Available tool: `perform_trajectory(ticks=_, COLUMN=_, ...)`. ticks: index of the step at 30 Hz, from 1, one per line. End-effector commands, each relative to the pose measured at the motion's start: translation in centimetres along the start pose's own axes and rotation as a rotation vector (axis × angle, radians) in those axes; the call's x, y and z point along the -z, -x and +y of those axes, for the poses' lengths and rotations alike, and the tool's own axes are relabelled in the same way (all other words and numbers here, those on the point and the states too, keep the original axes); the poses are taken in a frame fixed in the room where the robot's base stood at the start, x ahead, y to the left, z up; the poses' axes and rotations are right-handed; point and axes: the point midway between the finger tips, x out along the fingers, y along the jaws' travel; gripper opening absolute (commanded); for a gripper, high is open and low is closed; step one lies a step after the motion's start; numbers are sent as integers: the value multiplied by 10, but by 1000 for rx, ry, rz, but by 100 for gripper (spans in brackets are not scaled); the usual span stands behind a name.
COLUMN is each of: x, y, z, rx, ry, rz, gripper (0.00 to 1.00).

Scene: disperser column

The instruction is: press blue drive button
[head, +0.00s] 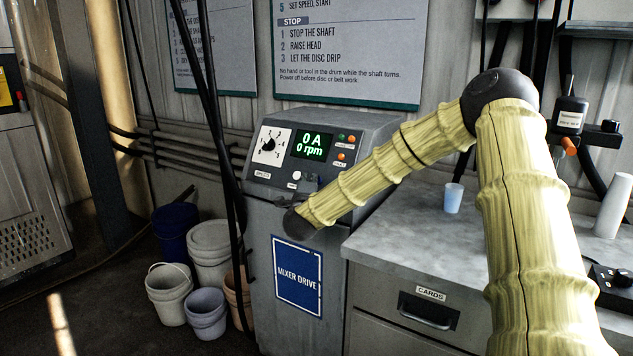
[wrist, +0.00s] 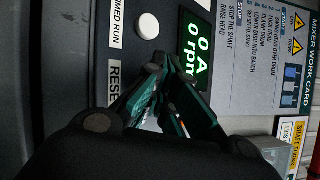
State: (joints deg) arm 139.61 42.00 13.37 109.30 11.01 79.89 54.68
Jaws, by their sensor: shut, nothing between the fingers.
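The grey mixer drive console (head: 262,140) stands left of the bench. Its green display (head: 312,145) reads 0 A and 0 rpm in the head view and also shows in the wrist view (wrist: 196,55). A white button (wrist: 148,26) shows in the wrist view beside the label TIMED RUN, with a RESET label (wrist: 114,82) nearby. I make out no blue button in either view; my gripper covers part of the panel. My gripper (wrist: 158,64) is shut and empty, its tips over the panel between the RESET label and the display; I cannot tell whether they touch it.
A dial (head: 268,144) and small green and orange lights sit on the console. The bench (head: 420,230) on the right holds a light blue cup (head: 453,198). Several buckets (head: 168,290) stand on the floor at left. Black cables hang in front of the console's left side.

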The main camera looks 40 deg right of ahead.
Motion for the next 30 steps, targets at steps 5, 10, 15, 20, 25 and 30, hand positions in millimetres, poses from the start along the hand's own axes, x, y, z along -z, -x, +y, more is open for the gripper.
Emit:
perform_trajectory(ticks=5, x=-4, y=6, z=-4, rx=-1, ry=-1, rz=0, gripper=0)
perform_trajectory(ticks=10, x=-7, y=10, z=-7, rx=-1, ry=-1, rz=0, gripper=0)
perform_trajectory(ticks=15, x=-7, y=10, z=-7, rx=0, ry=0, rz=0, gripper=0)
perform_trajectory(ticks=20, x=-7, y=10, z=-8, rx=0, ry=0, rz=0, gripper=0)
perform_trajectory(ticks=25, x=-11, y=15, z=-12, rx=0, ry=0, rz=-1, gripper=0)
perform_trajectory(ticks=30, x=-18, y=24, z=-18, rx=0, ry=0, rz=-1, gripper=0)
